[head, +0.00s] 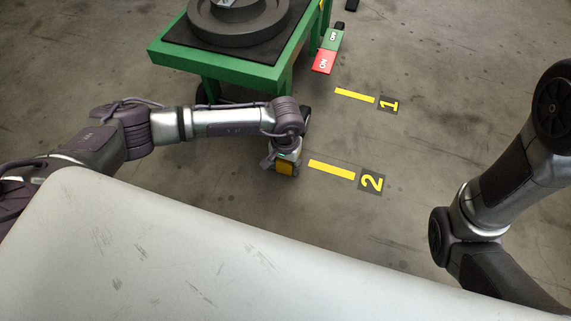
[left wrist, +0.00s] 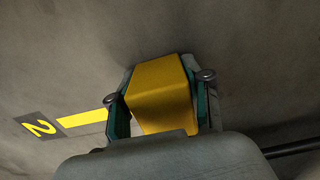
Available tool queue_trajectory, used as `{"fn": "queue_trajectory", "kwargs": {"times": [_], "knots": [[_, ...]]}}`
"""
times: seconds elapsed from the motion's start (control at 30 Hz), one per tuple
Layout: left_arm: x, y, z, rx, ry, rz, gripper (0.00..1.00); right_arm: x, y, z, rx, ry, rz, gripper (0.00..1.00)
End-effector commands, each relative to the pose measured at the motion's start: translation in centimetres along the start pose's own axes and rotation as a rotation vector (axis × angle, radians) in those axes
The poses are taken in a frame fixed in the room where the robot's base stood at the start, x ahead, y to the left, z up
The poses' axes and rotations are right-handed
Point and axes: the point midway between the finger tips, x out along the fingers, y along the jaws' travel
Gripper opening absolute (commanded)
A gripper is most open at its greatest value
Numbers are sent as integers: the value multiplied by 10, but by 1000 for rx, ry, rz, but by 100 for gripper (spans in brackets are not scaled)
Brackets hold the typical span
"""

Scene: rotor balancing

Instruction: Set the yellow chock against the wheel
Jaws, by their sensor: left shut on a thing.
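The yellow chock (head: 285,169) is at the end of my left arm, near the yellow floor line marked 2. In the left wrist view the chock (left wrist: 160,97) sits between both fingers, its wedge-like top and one side face showing. My left gripper (left wrist: 164,84) is shut on it, and the gripper also shows in the head view (head: 286,173). I cannot tell whether the chock touches the floor. Dark parts under the green cart (head: 225,76) may be its wheels, but my left arm hides most of that area. My right gripper is out of the picture.
A dark round rotor (head: 236,38) lies on the cart. A red and green ON/OFF pedal (head: 326,52) is on the floor at the cart's right. Floor marks 1 (head: 388,105) and 2 (head: 371,182) lie to the right, with clear concrete beyond.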

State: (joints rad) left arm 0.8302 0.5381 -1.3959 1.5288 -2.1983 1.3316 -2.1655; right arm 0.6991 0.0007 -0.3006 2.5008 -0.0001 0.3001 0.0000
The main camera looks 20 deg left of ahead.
Motion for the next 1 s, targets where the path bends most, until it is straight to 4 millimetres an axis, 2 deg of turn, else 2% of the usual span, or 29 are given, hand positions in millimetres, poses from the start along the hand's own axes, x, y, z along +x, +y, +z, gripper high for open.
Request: {"fn": "queue_trajectory", "kwargs": {"times": [0.03,0.07,0.2,0.57,0.67,1.0], "knots": [[2,0,0,0,1,1,0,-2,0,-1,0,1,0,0],[3,0,0,0,0,0,51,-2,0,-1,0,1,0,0],[2,0,0,0,0,0,74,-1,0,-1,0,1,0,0],[-2,0,0,0,0,1,74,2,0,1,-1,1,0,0],[-16,0,0,0,1,0,74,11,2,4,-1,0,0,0],[-89,0,-1,0,2,0,74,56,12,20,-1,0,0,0]]}}
